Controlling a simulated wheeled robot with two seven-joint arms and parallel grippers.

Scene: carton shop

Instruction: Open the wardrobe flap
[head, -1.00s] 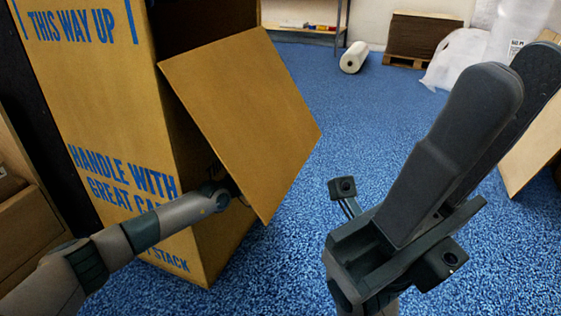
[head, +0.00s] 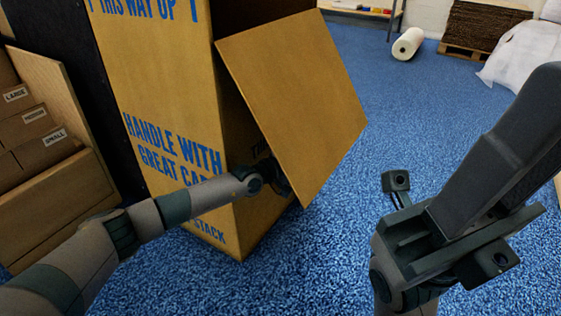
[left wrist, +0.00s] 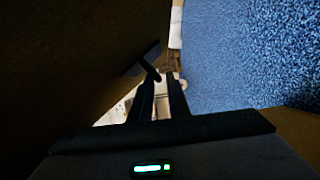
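The tall brown wardrobe carton (head: 165,85) with blue lettering stands at the left in the head view. Its flap (head: 295,95) is partly open, slanting outward from the opening. My left gripper (head: 280,178) reaches behind the flap's lower part, between flap and carton, and its tips are mostly hidden there. In the left wrist view its two dark fingers (left wrist: 162,98) stand a little apart with light showing between them, beside a dark brown panel at the left. My right gripper (head: 515,150) is raised large at the right, holding nothing visible; the gap between its fingers is hidden.
A wooden rack (head: 55,95) with labelled small, medium and large cartons stands at the left. A white roll (head: 408,44) and a pallet stack (head: 480,28) are at the back. Blue carpet (head: 400,115) is clear in front of the flap.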

